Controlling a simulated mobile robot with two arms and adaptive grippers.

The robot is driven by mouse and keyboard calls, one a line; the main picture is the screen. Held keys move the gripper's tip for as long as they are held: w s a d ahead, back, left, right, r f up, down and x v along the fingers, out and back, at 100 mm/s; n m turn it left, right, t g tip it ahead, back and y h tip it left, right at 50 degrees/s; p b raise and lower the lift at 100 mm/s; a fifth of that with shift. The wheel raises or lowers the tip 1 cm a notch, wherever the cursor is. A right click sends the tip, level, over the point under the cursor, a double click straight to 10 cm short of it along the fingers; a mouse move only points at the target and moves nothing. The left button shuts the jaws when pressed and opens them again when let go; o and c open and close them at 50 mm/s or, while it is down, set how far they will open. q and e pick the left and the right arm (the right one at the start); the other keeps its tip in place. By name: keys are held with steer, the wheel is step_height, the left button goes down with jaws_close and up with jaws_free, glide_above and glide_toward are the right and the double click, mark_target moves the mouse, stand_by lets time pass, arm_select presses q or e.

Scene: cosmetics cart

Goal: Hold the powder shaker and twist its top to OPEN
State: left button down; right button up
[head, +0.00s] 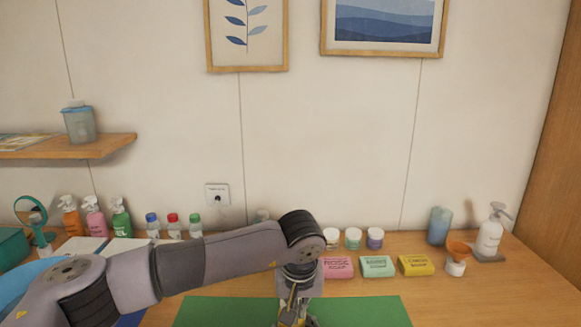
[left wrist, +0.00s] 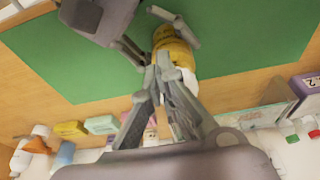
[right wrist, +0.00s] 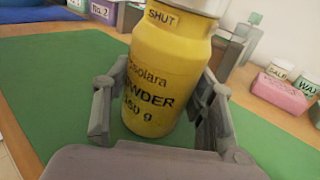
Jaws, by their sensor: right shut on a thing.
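The powder shaker (right wrist: 153,75) is a yellow bottle marked "POWDER" and "SHUT", with a white top (right wrist: 193,4) cut off by the right wrist view's upper edge. It stands slightly tilted in that picture. My right gripper (right wrist: 155,112) is shut on its body, one finger on each side. In the left wrist view the yellow body (left wrist: 172,40) shows beyond my left gripper (left wrist: 160,68), whose fingers slant towards each other near the shaker's top. Whether they touch the top is unclear. In the head view my left arm hides most of the shaker.
A green mat (head: 360,312) lies under the work area. Soap boxes (head: 378,265), small jars (head: 353,238), a blue cup (head: 439,226) and a white pump bottle (head: 490,232) stand behind it. Spray bottles (head: 94,217) stand back left. The mat's right part is clear.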

arm_select(q)
steer(key=shift+w+f, duration=0.15)
steer(key=shift+f, duration=0.3)
step_height(320, 180, up, 6)
steer(key=shift+s+d+r, duration=0.15)
steer(key=shift+s+r, duration=0.1)
stand_by(0.7)
steer(key=a+f, duration=0.3)
steer(key=f, duration=0.3)
steer(key=shift+a, duration=0.4)
stand_by(0.3)
